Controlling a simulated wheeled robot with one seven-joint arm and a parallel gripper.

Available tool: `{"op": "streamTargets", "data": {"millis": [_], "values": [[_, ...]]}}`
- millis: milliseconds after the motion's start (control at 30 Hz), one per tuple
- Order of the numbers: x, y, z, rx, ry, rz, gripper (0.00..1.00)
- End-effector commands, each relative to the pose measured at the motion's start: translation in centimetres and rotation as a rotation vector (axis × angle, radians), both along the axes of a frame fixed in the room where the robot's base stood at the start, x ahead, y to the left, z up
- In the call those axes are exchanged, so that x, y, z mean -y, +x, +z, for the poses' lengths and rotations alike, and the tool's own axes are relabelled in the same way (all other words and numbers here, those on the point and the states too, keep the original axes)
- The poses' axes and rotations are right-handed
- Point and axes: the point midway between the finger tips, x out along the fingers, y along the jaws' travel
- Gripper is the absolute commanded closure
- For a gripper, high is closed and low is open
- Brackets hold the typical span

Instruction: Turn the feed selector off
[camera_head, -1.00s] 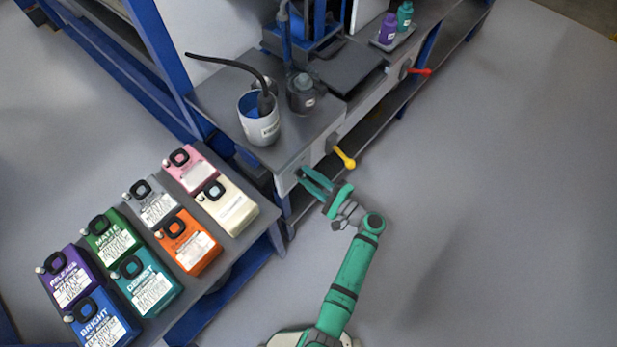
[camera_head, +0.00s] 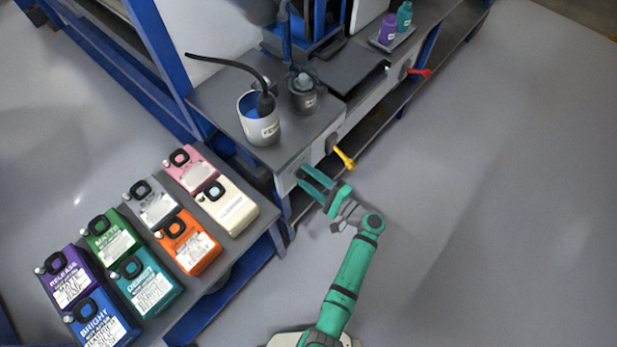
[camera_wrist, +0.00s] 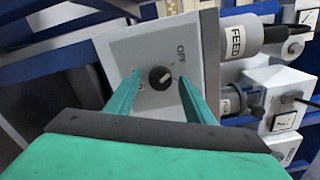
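The feed selector (camera_wrist: 160,78) is a round black knob with a small pale mark. It sits on a light grey square panel (camera_wrist: 122,48), with the word OFF printed to its upper right. The pale mark seems to lie on the knob's right side; its exact angle is hard to read. My gripper (camera_wrist: 159,84) is open, with one green finger to the left of the knob and one to the right. I cannot tell whether they touch it. In the head view my gripper (camera_head: 300,176) is at the bench's front panel (camera_head: 286,182); the knob is hidden or too small there.
A yellow lever (camera_head: 343,157) sticks out of the bench front just right of my gripper. A red lever (camera_head: 421,72) is farther along. Several coloured jugs stand on a low table at left. The floor at right is clear.

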Motion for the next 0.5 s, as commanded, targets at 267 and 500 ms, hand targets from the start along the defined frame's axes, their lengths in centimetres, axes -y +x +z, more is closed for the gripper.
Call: {"op": "streamTargets", "data": {"millis": [267, 500], "values": [[0.2, -0.1, 0.0, -0.001, 0.001, -0.003, 0.52], [2.2, -2.0, 0.0, -0.001, 0.001, -0.006, 0.52]]}}
